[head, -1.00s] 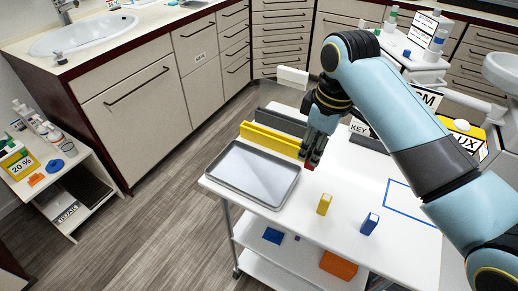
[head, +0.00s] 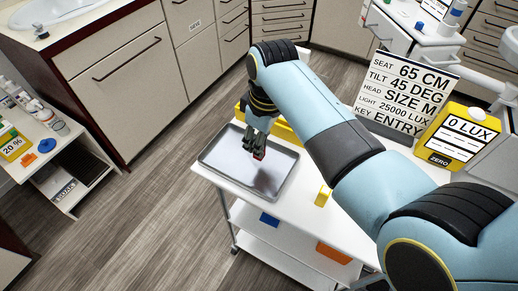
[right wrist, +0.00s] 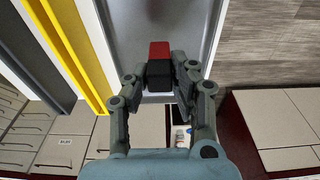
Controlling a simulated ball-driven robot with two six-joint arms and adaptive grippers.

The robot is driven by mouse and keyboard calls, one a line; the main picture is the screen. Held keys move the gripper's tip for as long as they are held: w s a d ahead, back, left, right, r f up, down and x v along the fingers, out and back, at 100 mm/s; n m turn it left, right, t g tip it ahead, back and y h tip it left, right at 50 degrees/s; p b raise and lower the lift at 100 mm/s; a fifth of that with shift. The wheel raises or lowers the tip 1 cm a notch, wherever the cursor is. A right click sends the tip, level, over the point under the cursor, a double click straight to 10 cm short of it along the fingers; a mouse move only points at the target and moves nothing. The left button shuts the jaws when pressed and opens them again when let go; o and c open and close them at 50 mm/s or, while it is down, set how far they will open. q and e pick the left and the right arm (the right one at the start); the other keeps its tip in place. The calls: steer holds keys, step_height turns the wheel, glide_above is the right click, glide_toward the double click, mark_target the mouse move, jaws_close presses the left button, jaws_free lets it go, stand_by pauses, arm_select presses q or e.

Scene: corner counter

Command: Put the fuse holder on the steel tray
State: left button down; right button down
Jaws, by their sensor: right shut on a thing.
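The steel tray (head: 215,152) lies flat on the white cart top, and its grey surface also fills the upper middle of the right wrist view (right wrist: 185,22). My right gripper (head: 257,153) is over the tray, pointing down. My left gripper is not in view.
A yellow rail (head: 285,131) stands behind the tray, partly hidden by my arm. A yellow block (head: 323,196) stands right of the tray. A sign board (head: 408,90) and a yellow lux box (head: 457,137) stand further right. Otherwise the tray looks empty.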

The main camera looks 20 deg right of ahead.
step_height(320, 180, down, 4)
steer(key=shift+r, duration=0.15)
steer(key=c, duration=1.1)
jaws_free()
steer(key=shift+f, duration=0.25)
steer(key=r+p, duration=0.7)
steer(key=p, duration=0.1)
steer(key=shift+s+d+r, duration=0.25)
steer(key=shift+s+r, duration=0.1)
steer(key=shift+r, duration=0.05)
steer(key=r, duration=0.4)
steer(key=shift+s+d+r, duration=0.2)
steer(key=shift+s, duration=0.05)
